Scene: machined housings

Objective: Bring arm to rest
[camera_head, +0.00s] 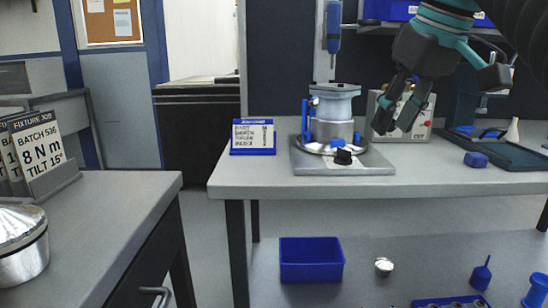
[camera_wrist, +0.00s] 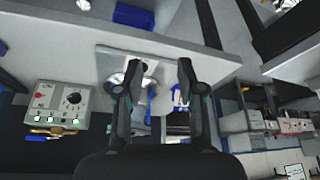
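My gripper (camera_head: 399,107) hangs in the air at the upper right of the head view, above the workbench and right of the fixture. Its fingers point down and to the left. In the wrist view the two fingers of my gripper (camera_wrist: 159,75) stand apart with nothing held between them. A machined housing (camera_head: 334,108), grey and flanged, sits upright on the fixture plate (camera_head: 372,160) on the bench. Blue clamp parts stand at its left side. In the wrist view the fixture plate (camera_wrist: 112,65) lies beyond the fingers, and the fingers hide part of it.
The workbench (camera_head: 240,178) holds a blue-framed sign (camera_head: 253,137), a control box (camera_head: 412,116), a blue block (camera_head: 476,160) and a dark tray (camera_head: 500,146). A blue bin (camera_head: 311,260) sits below. A side counter (camera_head: 110,210) bears batch signs (camera_head: 38,152) and a metal pot (camera_head: 22,245).

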